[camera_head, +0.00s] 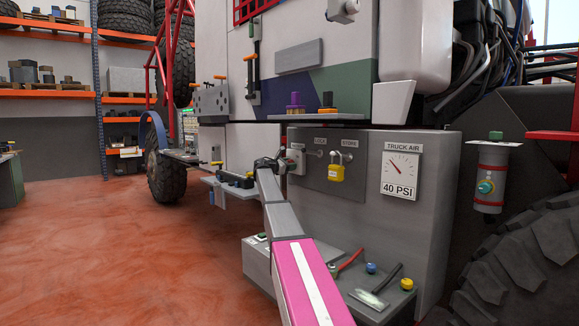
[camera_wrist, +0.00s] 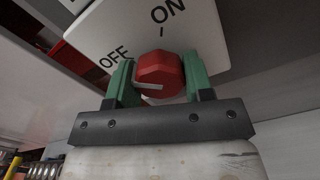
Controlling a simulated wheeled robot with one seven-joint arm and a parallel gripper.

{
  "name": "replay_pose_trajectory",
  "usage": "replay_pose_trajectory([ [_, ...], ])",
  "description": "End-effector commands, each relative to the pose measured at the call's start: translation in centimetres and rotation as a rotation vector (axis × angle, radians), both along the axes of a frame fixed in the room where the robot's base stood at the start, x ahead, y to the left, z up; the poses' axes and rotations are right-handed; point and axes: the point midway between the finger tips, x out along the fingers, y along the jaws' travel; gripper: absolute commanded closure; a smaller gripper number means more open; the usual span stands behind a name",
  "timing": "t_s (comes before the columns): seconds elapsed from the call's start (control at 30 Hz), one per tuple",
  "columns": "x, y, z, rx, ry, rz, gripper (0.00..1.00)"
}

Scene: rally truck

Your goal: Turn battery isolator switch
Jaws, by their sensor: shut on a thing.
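The battery isolator switch is a red knob (camera_wrist: 160,72) on a white plate (camera_wrist: 205,32) marked OFF and ON, seen in the wrist view. A pale mark on the knob points left, toward the OFF side. My gripper (camera_wrist: 158,82) has its green fingers on both sides of the knob, shut on it. In the head view my gripper (camera_head: 268,165) is at the left end of the grey panel, beside the white plate (camera_head: 296,160). The knob itself is hidden there by my gripper and arm.
A small shelf (camera_head: 228,186) with items juts out left of my gripper. Tools lie on a lower ledge (camera_head: 395,302). The red floor (camera_head: 110,250) at left is clear.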

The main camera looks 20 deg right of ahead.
Motion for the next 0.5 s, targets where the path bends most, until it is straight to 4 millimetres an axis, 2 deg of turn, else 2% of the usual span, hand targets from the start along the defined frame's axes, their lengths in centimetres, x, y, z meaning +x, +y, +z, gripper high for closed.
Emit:
replay_pose_trajectory([
  [0.5,-0.04,0.05,-0.01,0.157,-0.429,-0.002,0.76],
])
